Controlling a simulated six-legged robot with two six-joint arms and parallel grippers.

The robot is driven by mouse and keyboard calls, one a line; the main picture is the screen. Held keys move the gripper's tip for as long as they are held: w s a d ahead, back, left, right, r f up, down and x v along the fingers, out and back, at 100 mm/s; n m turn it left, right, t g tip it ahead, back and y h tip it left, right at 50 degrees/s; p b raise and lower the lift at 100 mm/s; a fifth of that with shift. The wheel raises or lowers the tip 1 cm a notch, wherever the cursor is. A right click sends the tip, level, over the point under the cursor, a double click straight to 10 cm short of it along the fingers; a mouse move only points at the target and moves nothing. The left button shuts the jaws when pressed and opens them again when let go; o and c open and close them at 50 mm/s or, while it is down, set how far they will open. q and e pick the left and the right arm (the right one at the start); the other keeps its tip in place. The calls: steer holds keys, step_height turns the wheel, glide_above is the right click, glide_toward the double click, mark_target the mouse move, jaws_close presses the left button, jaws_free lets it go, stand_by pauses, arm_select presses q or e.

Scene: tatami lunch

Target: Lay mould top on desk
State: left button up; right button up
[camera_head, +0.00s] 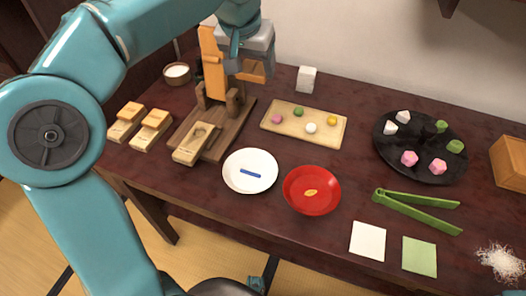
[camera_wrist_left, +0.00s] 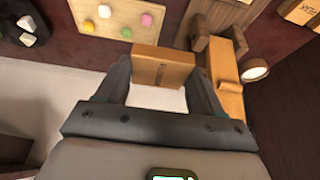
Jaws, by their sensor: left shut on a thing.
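My left gripper (camera_head: 252,62) is shut on the mould top, an orange-brown wooden block (camera_head: 257,72), at the back of the desk (camera_head: 350,180). In the left wrist view the mould top (camera_wrist_left: 163,66) sits between the two fingertips (camera_wrist_left: 162,88). It is beside the upright orange lever of the wooden press (camera_head: 211,62). Whether it touches the desk I cannot tell. An open mould base (camera_head: 196,144) lies at the front of the press. My right gripper is not in view.
Two wooden moulds (camera_head: 153,127) lie at the left.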

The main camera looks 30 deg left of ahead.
mark_target(261, 140)
arm_select(q)
steer(key=shift+w+d+f+b, duration=0.1)
steer(key=shift+d+f+b, duration=0.4)
steer(key=shift+f, duration=0.3)
step_height(261, 140, down, 19)
steer(key=b, duration=0.7)
steer(key=shift+f, duration=0.1)
steer(key=shift+f+b, duration=0.15)
steer(key=shift+b, duration=0.2)
steer(key=o, duration=1)
